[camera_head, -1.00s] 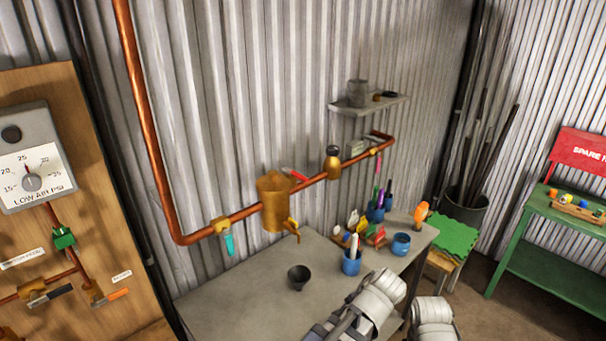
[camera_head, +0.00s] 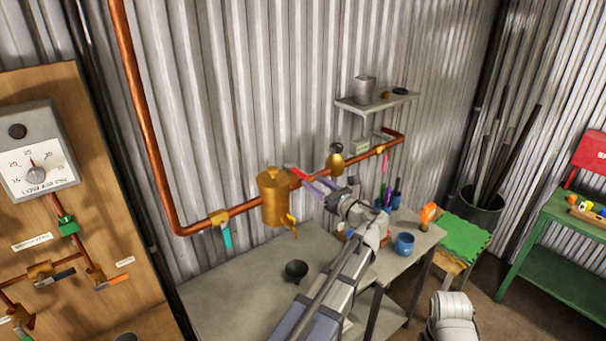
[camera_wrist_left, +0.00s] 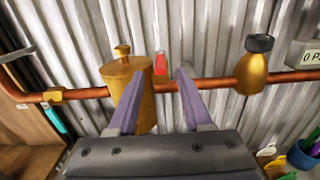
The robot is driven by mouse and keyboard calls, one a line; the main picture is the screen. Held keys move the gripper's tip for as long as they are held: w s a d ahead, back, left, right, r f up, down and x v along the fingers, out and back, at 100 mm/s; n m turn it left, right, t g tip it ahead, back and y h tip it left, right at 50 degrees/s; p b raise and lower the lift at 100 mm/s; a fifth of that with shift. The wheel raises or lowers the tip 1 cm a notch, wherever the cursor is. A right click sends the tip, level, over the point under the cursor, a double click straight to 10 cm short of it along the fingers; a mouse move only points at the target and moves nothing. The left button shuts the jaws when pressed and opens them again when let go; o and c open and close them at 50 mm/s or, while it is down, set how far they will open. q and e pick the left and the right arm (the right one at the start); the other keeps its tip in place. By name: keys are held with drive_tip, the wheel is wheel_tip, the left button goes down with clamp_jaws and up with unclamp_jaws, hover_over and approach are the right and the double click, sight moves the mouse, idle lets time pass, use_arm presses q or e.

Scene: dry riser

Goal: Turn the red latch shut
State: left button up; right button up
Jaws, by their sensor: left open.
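The red latch (camera_head: 292,171) is a small red handle at the copper pipe, just right of the brass tank (camera_head: 273,200). In the head view it slants up to the left. In the left wrist view the red latch (camera_wrist_left: 160,64) stands upright, between the tips of my left gripper (camera_wrist_left: 159,76) as seen from there. My left gripper (camera_head: 313,184) is open, its purple fingers reaching toward the pipe close to the latch. I cannot tell whether they touch it. The latch's base is partly hidden. My right gripper is not in view.
The copper pipe (camera_head: 250,209) runs along the corrugated wall. A brass bottle-shaped fitting (camera_head: 335,161) sits on it to the right. Below, the grey table (camera_head: 230,290) holds a black funnel-like cup (camera_head: 296,270) and a blue cup (camera_head: 404,244). A shelf (camera_head: 375,104) is above.

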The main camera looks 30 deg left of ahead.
sight(307, 177)
use_arm(q)
drive_tip(key=x, duration=0.7)
clamp_jaws()
idle(0.4)
idle(1.0)
